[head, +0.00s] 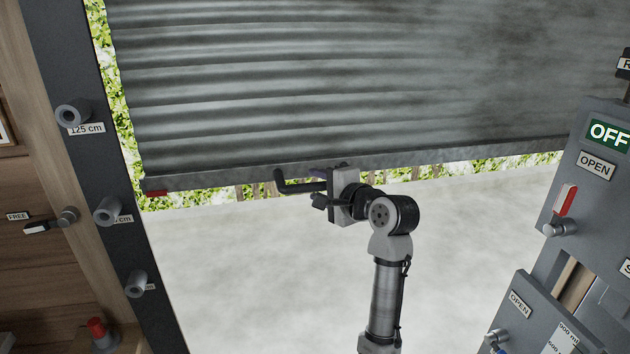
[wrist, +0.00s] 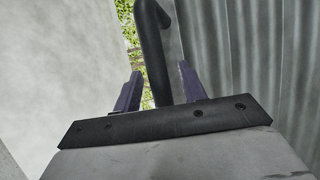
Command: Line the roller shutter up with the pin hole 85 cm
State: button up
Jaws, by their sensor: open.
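The grey corrugated roller shutter (head: 330,90) is partly raised, with a gap below its bottom rail (head: 440,162). A red mark (head: 157,193) sits at the rail's left end. A black bar handle (head: 290,184) sticks out from the rail. My gripper (head: 318,197) is open at the handle. In the wrist view the handle (wrist: 152,45) shows between the two fingers (wrist: 159,85), with gaps on both sides. The dark left post carries grey hole bosses: one labelled 125 cm (head: 73,115), a middle one (head: 108,210) and a lower one (head: 136,284), their labels partly hidden.
A lever (head: 50,222) by a FREE label is on the left wall. A red-topped knob (head: 98,330) is at the lower left. A grey panel (head: 590,210) with OFF and OPEN signs and a red lever (head: 563,208) stands right. Pale floor below the shutter is clear.

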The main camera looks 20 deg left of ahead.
jog(key=shift+x, duration=0.9)
jog(key=shift+c, duration=0.2)
grip_shut()
